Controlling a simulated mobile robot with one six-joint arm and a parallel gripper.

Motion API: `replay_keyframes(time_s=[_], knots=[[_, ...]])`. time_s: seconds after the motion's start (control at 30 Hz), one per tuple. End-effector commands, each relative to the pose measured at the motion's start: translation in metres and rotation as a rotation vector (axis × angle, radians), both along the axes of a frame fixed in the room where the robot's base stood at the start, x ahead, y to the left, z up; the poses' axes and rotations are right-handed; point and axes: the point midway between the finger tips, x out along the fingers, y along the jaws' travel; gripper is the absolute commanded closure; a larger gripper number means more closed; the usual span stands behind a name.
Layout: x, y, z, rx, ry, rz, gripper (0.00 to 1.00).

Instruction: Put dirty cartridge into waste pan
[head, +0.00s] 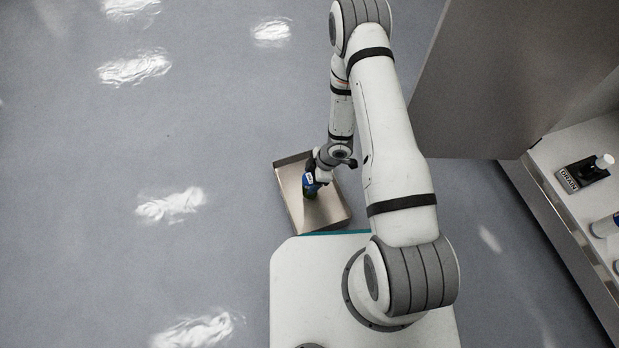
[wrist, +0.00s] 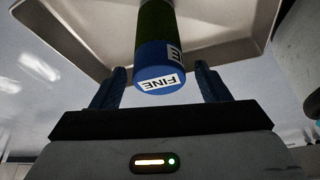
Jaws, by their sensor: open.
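The cartridge (head: 310,186) has a blue end and a dark green body, and shows over the waste pan in the head view. In the wrist view the cartridge (wrist: 158,62) has "FINE" labels on its blue end. The shallow metal waste pan (head: 335,212) lies on the floor in front of my base; its inside (wrist: 95,40) fills the upper wrist view. My gripper (head: 318,172) is over the pan. In the wrist view its fingers (wrist: 160,88) are open on either side of the cartridge, with gaps visible. I cannot tell whether the cartridge touches the pan's bottom.
At the right stands an open cabinet with a grey door (head: 500,80). On its pale shelf are a dark "DRAIN" block (head: 582,173) with a white knob and a white cylinder (head: 605,226). The grey floor (head: 170,140) left of the pan is clear.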

Motion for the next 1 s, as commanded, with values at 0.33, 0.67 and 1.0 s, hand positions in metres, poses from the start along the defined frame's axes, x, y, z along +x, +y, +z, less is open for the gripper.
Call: replay_keyframes(time_s=[0.33, 0.67, 1.0], knots=[[0.002, -0.029, 0.075, 0.000, -0.003, -0.002, 0.31], [0.009, -0.043, 0.106, -0.014, -0.015, -0.019, 0.31], [0.072, -0.100, 0.221, -0.255, -0.173, -0.389, 0.31]])
